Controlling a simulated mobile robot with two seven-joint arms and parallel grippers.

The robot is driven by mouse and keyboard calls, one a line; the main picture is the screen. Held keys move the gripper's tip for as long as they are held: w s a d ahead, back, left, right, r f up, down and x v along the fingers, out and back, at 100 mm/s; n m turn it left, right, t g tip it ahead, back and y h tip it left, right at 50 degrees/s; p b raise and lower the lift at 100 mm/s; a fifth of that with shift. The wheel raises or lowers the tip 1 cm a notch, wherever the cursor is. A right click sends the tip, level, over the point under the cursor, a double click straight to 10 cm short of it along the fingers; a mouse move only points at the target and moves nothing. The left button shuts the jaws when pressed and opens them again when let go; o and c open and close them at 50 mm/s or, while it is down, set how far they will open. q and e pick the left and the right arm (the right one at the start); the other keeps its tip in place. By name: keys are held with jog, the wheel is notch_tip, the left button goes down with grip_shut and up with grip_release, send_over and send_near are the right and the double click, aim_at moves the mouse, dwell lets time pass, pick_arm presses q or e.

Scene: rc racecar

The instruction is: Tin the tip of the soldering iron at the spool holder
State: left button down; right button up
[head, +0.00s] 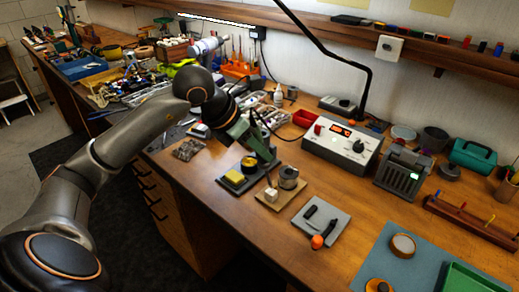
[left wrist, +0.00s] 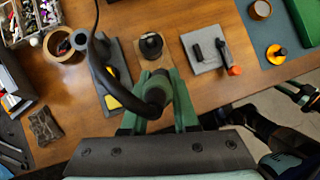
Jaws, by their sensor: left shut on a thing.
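My left gripper (head: 262,155) is shut on the soldering iron (left wrist: 157,92), which has a dark handle and a black cable; its jaws also show in the left wrist view (left wrist: 160,108). The gripper is above the bench, left of and above the spool holder. The spool holder carries a grey spool (head: 288,177) on a wooden base (head: 277,199); its dark round top shows in the left wrist view (left wrist: 151,46), just beyond the jaws. The iron's tip is hidden, so I cannot tell whether it touches anything.
A dark stand with a yellow sponge (head: 235,177) is left of the spool holder. A grey pad (head: 320,222) with black and orange pieces is to its right. The white station (head: 341,145) stands behind. Bare wood lies towards the front edge.

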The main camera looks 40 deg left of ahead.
aim_at(256, 125)
pick_arm(q)
jog(key=shift+r+p, duration=1.7)
jog(key=shift+r, duration=0.8)
